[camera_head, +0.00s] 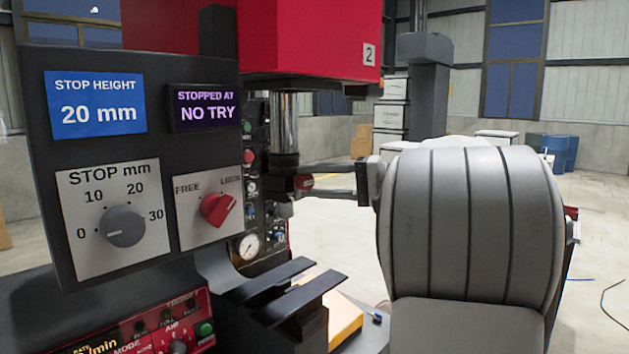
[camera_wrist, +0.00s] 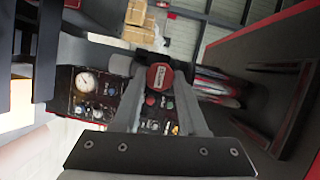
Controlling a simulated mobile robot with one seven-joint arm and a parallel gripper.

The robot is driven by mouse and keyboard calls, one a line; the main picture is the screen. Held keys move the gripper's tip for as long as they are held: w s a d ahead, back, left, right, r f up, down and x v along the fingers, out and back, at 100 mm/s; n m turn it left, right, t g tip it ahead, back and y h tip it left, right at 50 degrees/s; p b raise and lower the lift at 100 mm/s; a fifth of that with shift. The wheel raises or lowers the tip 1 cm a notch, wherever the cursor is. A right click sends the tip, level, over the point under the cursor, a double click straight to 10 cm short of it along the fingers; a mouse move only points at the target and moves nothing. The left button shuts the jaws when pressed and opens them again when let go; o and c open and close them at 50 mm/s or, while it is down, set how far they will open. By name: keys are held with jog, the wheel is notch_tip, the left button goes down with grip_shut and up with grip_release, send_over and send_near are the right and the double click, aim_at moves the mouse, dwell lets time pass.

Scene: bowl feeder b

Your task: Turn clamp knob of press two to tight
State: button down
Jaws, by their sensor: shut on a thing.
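Press two is the red machine with a "2" plate (camera_head: 369,54) at the top of the head view. Below its head is a bright steel ram (camera_head: 285,125) with a dark lower end. A small red knob (camera_head: 304,182) sits beside that dark end. In the wrist view the knob (camera_wrist: 160,76) is a red, many-sided face between my fingertips. My gripper (camera_head: 311,179) reaches in from the right and is shut on this knob; it also shows in the wrist view (camera_wrist: 158,92). The knob's marking is too small to read, so its turn position is unclear.
A dark panel left of the ram has a grey stop knob (camera_head: 124,226), a red FREE/LOCK knob (camera_head: 216,208) pointing towards LOCK, and displays reading "20 mm" (camera_head: 96,102) and "NO TRY" (camera_head: 207,108). Dark rails (camera_head: 290,290) lie below my gripper. Gauges and buttons stand behind.

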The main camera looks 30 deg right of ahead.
dwell(0.4)
jog(key=shift+c, duration=2.2)
grip_release()
jog(key=shift+s+d, duration=0.1)
jog(key=v, duration=1.7)
